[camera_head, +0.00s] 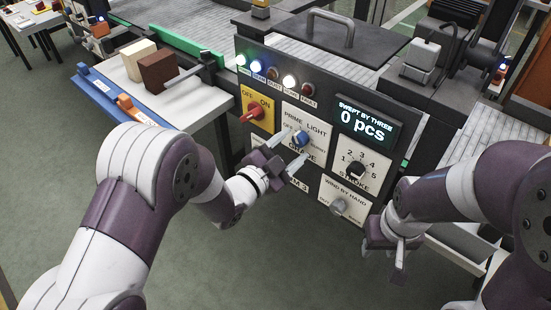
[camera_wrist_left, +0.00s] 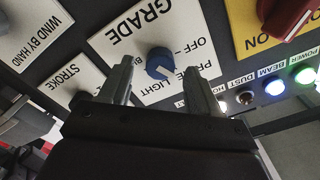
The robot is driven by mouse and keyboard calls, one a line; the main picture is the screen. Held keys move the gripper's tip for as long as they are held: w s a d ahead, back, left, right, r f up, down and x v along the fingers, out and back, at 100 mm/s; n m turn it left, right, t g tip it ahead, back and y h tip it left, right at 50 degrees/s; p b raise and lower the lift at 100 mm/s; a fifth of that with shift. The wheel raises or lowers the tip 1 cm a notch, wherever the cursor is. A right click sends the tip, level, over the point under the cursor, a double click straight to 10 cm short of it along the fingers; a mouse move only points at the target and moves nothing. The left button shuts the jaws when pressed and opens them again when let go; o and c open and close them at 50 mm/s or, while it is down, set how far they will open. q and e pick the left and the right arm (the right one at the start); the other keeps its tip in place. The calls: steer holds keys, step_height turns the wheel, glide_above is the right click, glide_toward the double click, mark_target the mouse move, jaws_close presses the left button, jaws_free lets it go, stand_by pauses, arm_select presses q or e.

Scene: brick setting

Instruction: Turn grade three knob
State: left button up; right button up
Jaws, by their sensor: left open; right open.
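The blue grade knob (camera_head: 301,138) is on a white plate of the dark control panel, with PRIME, LIGHT and GRADE lettering. In the left wrist view the knob (camera_wrist_left: 161,62) shows between the fingertips, its white mark toward the lower right. My left gripper (camera_head: 292,152) is open in front of this plate, fingers pointing at the panel; its fingers (camera_wrist_left: 160,72) appear on either side of the knob. Whether they touch it I cannot tell. My right gripper (camera_head: 390,258) is open and empty, low at the right of the panel.
Around the grade plate are a red OFF/ON switch (camera_head: 253,111), a black stroke knob (camera_head: 355,168) and a grey wind-by-hand knob (camera_head: 338,206). The display (camera_head: 364,122) reads 0 pcs. Several indicator lamps (camera_head: 289,81) line the top. A side table (camera_head: 205,101) holds blocks.

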arm_select(q)
steer(key=v, duration=1.1)
steer(key=shift+s+a, duration=0.1)
steer(key=shift+s, duration=0.05)
